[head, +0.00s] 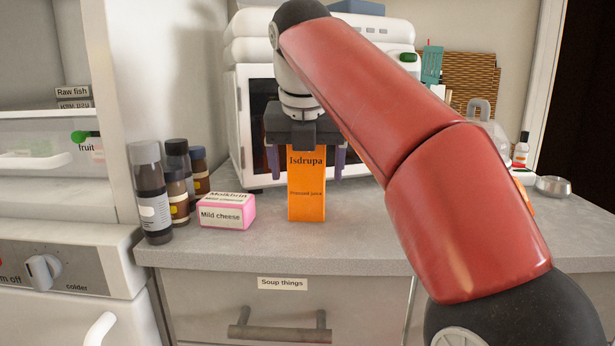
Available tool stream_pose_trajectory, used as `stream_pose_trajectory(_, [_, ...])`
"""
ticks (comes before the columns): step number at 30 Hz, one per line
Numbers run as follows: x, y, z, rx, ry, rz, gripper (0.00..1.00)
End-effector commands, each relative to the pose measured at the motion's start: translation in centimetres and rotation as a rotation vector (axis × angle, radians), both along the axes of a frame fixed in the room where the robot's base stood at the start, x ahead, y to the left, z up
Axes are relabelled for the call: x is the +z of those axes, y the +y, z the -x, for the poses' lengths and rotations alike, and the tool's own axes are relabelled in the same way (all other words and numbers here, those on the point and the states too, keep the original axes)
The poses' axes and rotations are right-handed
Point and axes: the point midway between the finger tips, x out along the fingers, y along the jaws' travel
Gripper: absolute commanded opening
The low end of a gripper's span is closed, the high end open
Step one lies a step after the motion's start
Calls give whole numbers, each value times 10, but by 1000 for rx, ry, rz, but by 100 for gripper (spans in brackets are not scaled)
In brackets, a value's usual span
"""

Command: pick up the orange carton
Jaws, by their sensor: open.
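The orange carton (306,190), marked "Isdrupa", stands upright on the grey counter. My gripper (305,165) is above it and pointing down, with one finger on each side of the carton's upper part. The fingers look apart from the carton, with a gap on both sides. The gripper is open. The top of the carton is hidden behind the gripper body.
A pink and white cheese box (227,212) and several dark bottles (152,195) stand to the left. A white oven-like appliance (250,110) is behind the carton. A small metal bowl (553,186) is far right. The counter front (300,240) is clear.

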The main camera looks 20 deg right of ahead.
Motion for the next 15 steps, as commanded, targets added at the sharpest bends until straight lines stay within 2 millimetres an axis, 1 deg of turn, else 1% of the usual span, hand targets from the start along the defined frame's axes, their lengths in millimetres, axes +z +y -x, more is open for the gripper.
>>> stream_pose_trajectory(2, [1, 0, 0, 0, 0, 0, 82])
stream_pose_trajectory(5, [1, 0, 0, 0, 0, 0, 70])
stream_pose_trajectory(15, [1, 0, 0, 0, 0, 0, 26])
